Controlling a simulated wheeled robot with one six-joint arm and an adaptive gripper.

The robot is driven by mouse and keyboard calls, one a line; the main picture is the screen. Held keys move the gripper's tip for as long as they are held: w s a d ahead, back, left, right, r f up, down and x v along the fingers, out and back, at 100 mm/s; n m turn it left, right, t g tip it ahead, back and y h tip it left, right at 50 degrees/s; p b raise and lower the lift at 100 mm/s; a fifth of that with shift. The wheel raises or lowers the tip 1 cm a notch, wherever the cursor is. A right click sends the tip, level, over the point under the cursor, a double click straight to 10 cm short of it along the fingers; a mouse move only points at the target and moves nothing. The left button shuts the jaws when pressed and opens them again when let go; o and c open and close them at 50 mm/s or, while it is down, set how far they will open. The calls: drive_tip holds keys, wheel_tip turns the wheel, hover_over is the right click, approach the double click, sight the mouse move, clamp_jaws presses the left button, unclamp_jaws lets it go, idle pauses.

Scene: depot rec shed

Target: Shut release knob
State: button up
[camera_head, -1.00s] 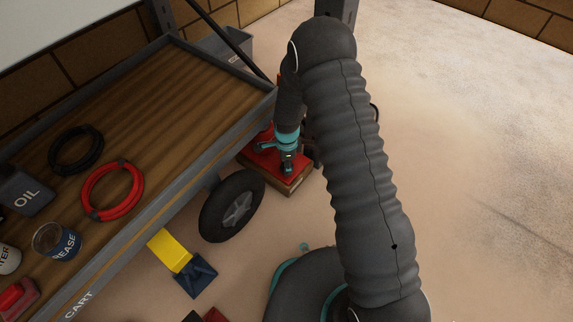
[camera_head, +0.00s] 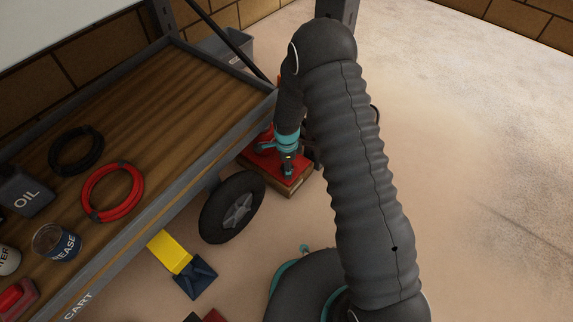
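A red device (camera_head: 262,158) stands low on the floor beyond the cart, on or in a wooden-sided base (camera_head: 296,186). My gripper (camera_head: 288,172), with teal parts above it, points down right over this red device. Whether it touches the device cannot be told. The fingers are too small and dark here to show if they are open or shut. I cannot make out the release knob; it is too small or hidden behind my gripper and wrist.
The cart (camera_head: 190,185) with a wooden top fills the left, its edge close to my wrist. A black wheel (camera_head: 232,207) and a yellow and blue chock (camera_head: 175,255) lie below it. A grey post (camera_head: 337,12) stands behind my arm. Open floor (camera_head: 480,160) lies right.

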drive_tip(key=n+p, duration=0.1)
drive_tip(key=n, duration=0.3)
drive_tip(key=n+p, duration=0.1)
drive_tip(key=n, duration=0.4)
drive_tip(key=shift+r+p, duration=0.1)
drive_tip(key=shift+p, duration=0.2)
drive_tip(key=s+d+r+n+t, duration=0.1)
drive_tip(key=s+d+r, duration=0.1)
drive_tip(key=r, duration=1.3)
drive_tip(key=s+d+r+n, duration=0.1)
drive_tip(key=d+r, duration=0.3)
drive_tip(key=r, duration=1.1)
drive_tip(key=shift+s+n+t, duration=0.3)
drive_tip(key=shift+s+t, duration=0.1)
